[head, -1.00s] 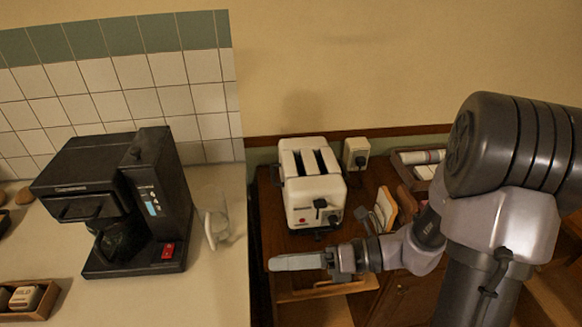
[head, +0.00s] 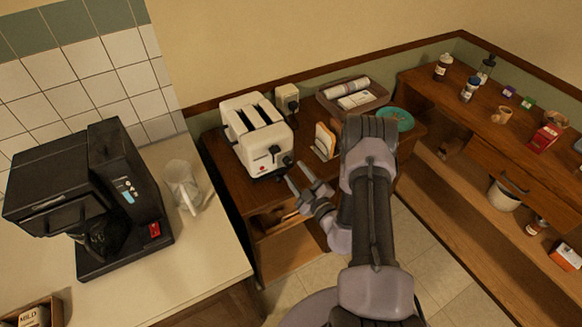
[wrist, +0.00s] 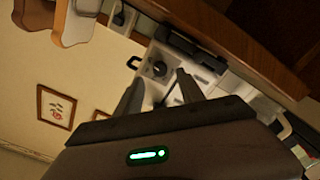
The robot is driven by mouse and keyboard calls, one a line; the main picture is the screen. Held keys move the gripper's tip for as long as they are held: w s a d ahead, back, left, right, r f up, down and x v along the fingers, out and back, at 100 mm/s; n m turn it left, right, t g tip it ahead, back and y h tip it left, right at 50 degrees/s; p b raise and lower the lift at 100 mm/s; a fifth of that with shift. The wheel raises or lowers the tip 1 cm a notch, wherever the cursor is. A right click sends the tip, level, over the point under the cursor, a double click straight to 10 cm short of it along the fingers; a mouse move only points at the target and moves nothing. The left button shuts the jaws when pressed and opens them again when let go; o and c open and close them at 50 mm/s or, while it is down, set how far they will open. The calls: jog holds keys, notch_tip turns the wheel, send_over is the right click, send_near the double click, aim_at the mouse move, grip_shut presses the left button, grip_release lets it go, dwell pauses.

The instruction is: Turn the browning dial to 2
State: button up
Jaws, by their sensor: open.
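The white toaster (head: 245,117) with two slots stands on the brown wooden counter at centre left of the head view. Its front shows a small red spot and a dark lever or knob (head: 287,160); the dial's markings are too small to read. My gripper (head: 297,176) is open and empty, just in front of and below the toaster's front. In the wrist view my fingers (wrist: 158,92) are spread, with a pale surface beyond them bearing a dark round knob (wrist: 158,68). I cannot tell surely whether that is the browning dial, nor its setting.
A toast rack (head: 325,140) stands right of the toaster, close to my arm. A black coffee maker (head: 125,175) and clear jug (head: 184,186) occupy the left counter.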

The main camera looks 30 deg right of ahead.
aim_at(288, 163)
jog(key=shift+w+a, duration=0.1)
jog(key=shift+w, duration=1.9)
grip_shut()
